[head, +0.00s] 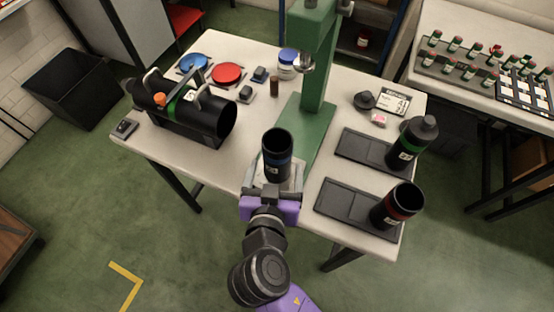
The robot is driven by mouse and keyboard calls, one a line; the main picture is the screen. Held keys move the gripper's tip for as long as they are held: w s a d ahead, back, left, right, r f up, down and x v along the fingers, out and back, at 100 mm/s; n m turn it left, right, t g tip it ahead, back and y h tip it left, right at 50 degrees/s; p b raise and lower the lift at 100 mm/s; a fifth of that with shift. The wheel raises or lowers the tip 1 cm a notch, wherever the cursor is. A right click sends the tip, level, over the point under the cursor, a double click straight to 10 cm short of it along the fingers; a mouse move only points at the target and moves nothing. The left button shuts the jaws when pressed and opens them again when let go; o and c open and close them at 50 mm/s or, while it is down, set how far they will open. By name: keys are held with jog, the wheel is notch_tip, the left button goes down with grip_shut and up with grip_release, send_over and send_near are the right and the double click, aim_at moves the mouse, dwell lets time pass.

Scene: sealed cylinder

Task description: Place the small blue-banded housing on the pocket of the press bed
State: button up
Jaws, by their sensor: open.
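The small blue-banded housing (277,154), a dark open-topped cylinder, stands upright near the front edge of the table, at the front end of the green press bed (312,118). My gripper (274,182) reaches in from the front, low at the housing's near side. Its fingers are open, one to each side of the housing's lower part. The housing's base and the pocket of the bed are hidden, so I cannot tell whether the housing rests in the pocket.
The green press column (313,60) rises behind the housing. A red-banded cylinder (397,204) and a green-banded cylinder (411,145) stand on dark trays at right. A large black cylinder (190,112) with handles lies at left. Blue and red discs (228,73) lie behind it.

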jog(key=v, duration=0.7)
jog(key=shift+s+b, duration=0.2)
jog(key=shift+b, duration=0.15)
jog(key=shift+r, duration=0.1)
jog(key=s+d+f+n+g+y, duration=0.1)
jog(key=s+d+f, duration=0.3)
jog(key=s+d, duration=0.15)
jog(key=s+d+f+n+g+y, duration=0.1)
jog(key=s+d+f+n+y, duration=0.1)
jog(key=s+d+f, duration=0.3)
jog(key=s+d+r+m+t+h, duration=0.2)
jog(key=s+d+r+t, duration=0.1)
jog(key=s+d+r, duration=0.7)
jog(key=shift+d+r+m+h, duration=0.3)
jog(key=shift+d+r, duration=0.7)
jog(key=shift+d, duration=0.25)
